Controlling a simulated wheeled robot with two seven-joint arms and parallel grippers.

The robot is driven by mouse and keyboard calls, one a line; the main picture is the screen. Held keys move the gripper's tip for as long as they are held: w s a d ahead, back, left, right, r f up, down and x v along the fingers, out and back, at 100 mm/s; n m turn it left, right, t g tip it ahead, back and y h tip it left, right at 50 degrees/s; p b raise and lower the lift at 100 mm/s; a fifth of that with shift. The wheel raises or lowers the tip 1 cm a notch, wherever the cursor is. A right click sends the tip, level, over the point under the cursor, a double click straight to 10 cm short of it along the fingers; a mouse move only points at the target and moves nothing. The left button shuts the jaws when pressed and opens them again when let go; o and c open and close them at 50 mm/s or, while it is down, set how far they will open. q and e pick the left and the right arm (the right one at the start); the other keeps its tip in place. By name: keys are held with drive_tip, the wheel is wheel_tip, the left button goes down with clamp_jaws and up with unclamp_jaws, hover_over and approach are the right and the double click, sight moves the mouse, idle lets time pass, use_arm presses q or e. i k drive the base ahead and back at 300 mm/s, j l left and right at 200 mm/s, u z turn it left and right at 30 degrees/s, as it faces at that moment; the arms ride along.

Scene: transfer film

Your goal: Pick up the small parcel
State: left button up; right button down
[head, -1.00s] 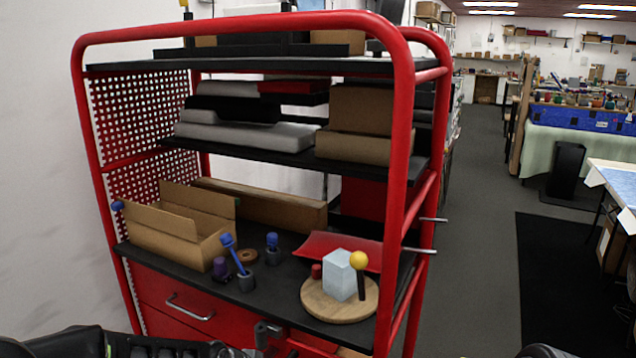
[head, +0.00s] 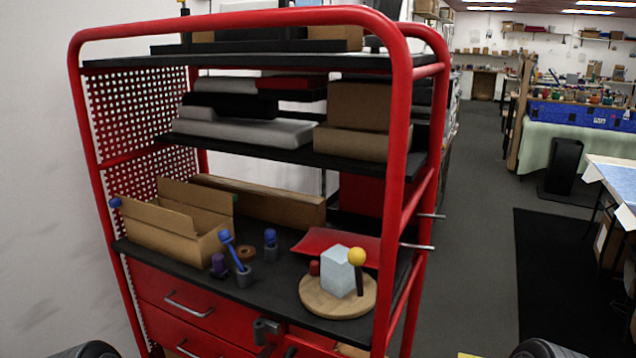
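A small pale blue block (head: 338,271), possibly the small parcel, stands on a round wooden board (head: 318,300) at the right of the red rack's work shelf. A dark stick with a yellow ball (head: 357,257) stands close at its right, and a small red cylinder (head: 314,268) is at its left. Open brown cardboard boxes (head: 180,222) sit at the left of that shelf. Neither gripper is in view; only dark rounded parts of mine show at the bottom edge, left and right.
Blue-topped tools in small holders (head: 244,275) and a red tray (head: 340,243) share the shelf (head: 205,262). Red posts (head: 397,200) frame it. Stacked boxes (head: 350,145) fill the shelf above. Open floor (head: 470,270) lies to the right.

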sight(338, 278)
drive_tip(key=i+l+z, duration=0.15)
drive_tip(key=z, duration=0.25)
drive_tip(key=i+z, duration=0.2)
drive_tip(key=z, duration=0.2)
